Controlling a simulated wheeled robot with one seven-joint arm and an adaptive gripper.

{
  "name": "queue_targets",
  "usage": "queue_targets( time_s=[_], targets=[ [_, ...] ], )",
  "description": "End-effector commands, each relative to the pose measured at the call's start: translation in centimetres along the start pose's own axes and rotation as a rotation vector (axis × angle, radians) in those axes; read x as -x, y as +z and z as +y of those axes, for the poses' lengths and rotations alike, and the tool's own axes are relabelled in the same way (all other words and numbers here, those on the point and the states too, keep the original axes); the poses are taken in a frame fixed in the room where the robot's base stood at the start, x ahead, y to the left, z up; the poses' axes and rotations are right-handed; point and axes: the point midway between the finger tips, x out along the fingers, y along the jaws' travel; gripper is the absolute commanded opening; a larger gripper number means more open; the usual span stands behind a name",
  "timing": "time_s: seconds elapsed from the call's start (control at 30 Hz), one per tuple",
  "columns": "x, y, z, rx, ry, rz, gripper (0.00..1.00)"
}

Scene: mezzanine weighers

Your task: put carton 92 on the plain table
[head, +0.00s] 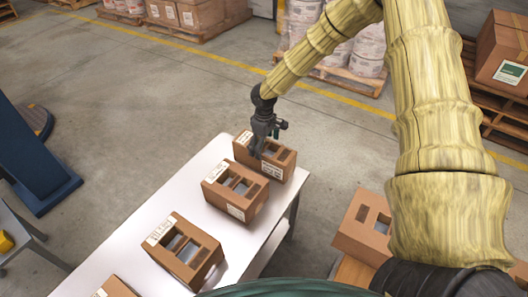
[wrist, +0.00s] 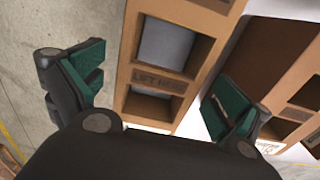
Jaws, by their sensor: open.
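My gripper (head: 257,152) is open at the far end of a white table (head: 112,252), just over the farthest brown carton (head: 284,173). In the wrist view its green-padded fingers (wrist: 158,90) stand on either side of this carton's middle bar (wrist: 158,80), marked "LIFT HERE", between two openings. I cannot tell whether the fingers touch it. Several more cartons stand in a row on the white table, including a second one (head: 247,205) and a third (head: 187,262). The carton numbers are too small to read, so I cannot tell which is carton 92, nor which table is the plain one.
Another carton (head: 363,228) stands at the lower right on a wooden surface, partly hidden by my arm. A blue post (head: 30,150) stands at the left. Loaded pallets line the back, with a large box (head: 500,50) at the right. The floor between is open.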

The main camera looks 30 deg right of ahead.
Motion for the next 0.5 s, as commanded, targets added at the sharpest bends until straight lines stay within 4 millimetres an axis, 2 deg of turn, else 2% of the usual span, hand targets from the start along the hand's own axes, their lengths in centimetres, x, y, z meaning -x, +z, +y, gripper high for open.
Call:
queue_targets(
  time_s=[0.3,0.5],
  targets=[
    [4.5,0.0,0.0,-0.001,0.001,0.0,1.0],
    [6.6,0.0,0.0,0.0,0.0,0.0,1.0]
  ],
)
